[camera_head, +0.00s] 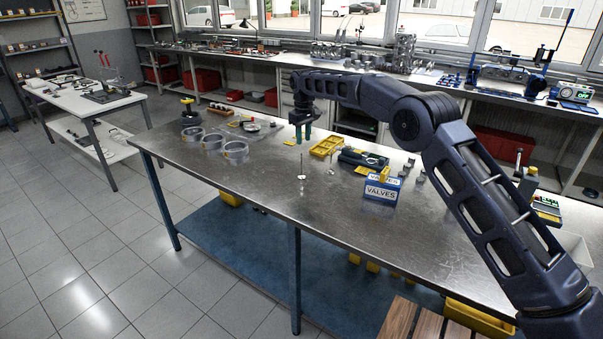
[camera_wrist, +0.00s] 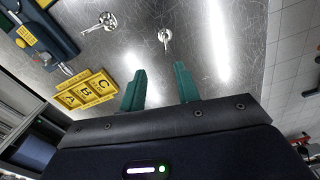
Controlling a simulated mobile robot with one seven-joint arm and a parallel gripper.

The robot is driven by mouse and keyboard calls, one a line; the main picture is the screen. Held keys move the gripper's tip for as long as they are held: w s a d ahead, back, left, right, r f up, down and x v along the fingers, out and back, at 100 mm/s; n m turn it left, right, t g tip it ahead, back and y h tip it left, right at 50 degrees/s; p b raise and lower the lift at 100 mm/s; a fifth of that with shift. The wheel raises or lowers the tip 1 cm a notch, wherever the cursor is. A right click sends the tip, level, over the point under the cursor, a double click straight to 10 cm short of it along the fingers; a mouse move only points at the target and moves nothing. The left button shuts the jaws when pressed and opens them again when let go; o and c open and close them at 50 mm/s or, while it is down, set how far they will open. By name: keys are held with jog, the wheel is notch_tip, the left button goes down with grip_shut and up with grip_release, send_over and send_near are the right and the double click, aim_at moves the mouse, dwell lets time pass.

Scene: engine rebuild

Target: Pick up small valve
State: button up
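My gripper (camera_head: 302,130), with green fingers, hangs above the steel workbench (camera_head: 250,187), pointing down. In the wrist view the fingers (camera_wrist: 160,88) are apart with nothing between them, so it is open and empty. Two metal valves show on the bench there: a smaller-looking valve (camera_wrist: 164,38) lies ahead of the gap between the fingers, and a larger-looking valve (camera_wrist: 103,22) is to its left. The gripper touches neither. In the head view a valve (camera_head: 301,179) stands with its stem up, nearer the camera than the gripper.
A blue-and-white VALVES sign (camera_head: 381,191) stands further right. The bench's near left part is clear.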

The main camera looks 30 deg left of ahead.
jog(key=f, duration=0.1)
send_over(302, 174)
jog(key=shift+w+a+f, duration=0.1)
jog(key=shift+a+f, duration=0.05)
jog(key=shift+f, duration=5.15)
jog(key=shift+c, duration=0.4)
grip_shut()
